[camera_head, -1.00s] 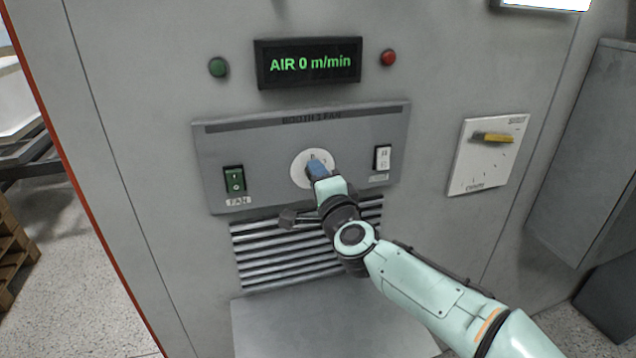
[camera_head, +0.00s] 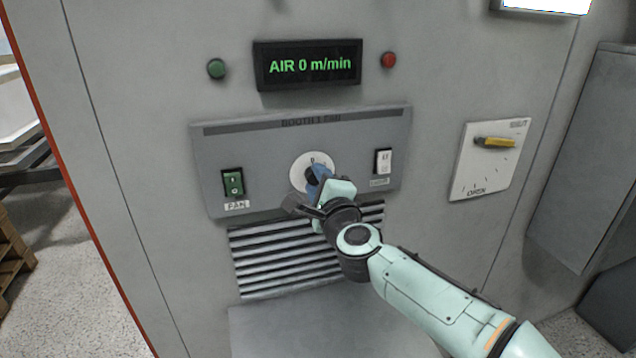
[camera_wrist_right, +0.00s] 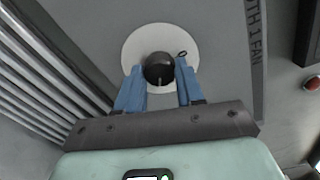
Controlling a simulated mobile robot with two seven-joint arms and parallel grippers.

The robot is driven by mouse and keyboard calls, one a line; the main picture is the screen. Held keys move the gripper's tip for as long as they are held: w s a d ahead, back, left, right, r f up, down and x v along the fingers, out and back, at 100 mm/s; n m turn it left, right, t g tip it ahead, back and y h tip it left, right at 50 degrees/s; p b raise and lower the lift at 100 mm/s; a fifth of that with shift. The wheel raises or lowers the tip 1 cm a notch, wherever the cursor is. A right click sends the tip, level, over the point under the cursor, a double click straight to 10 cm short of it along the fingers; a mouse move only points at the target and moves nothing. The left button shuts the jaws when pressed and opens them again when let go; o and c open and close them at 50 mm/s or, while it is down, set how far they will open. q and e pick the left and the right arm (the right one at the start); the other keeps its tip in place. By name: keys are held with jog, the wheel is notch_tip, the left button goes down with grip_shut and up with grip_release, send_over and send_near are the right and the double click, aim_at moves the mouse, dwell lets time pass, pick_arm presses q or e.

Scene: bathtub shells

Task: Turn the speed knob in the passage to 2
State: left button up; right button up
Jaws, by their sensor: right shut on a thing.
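The speed knob (camera_wrist_right: 159,69) is a round black knob on a white dial plate (camera_head: 304,162), in the middle of the grey Booth 1 fan panel (camera_head: 270,150). A 0 shows at the top of the dial in the head view; its other marks are too small or hidden. My right gripper (camera_head: 316,180) is at the dial and partly covers it. In the right wrist view its blue fingers (camera_wrist_right: 160,84) stand on both sides of the knob, shut on it. The display (camera_head: 308,65) above reads AIR 0 m/min. My left gripper is out of view.
A green FAN switch (camera_head: 233,183) is left of the dial and a white switch (camera_head: 383,162) is right of it. A plate with a yellow handle (camera_head: 494,142) is farther right. Louvres (camera_head: 270,262) lie below the panel. Green and red lamps flank the display.

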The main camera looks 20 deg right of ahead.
jog(key=o, duration=1)
jog(key=shift+o, duration=0.2)
jog(key=shift+s, duration=0.1)
jog(key=s+b, duration=0.1)
jog(key=s, duration=1.2)
jog(key=shift+d, duration=0.25)
jog(key=shift+s, duration=0.1)
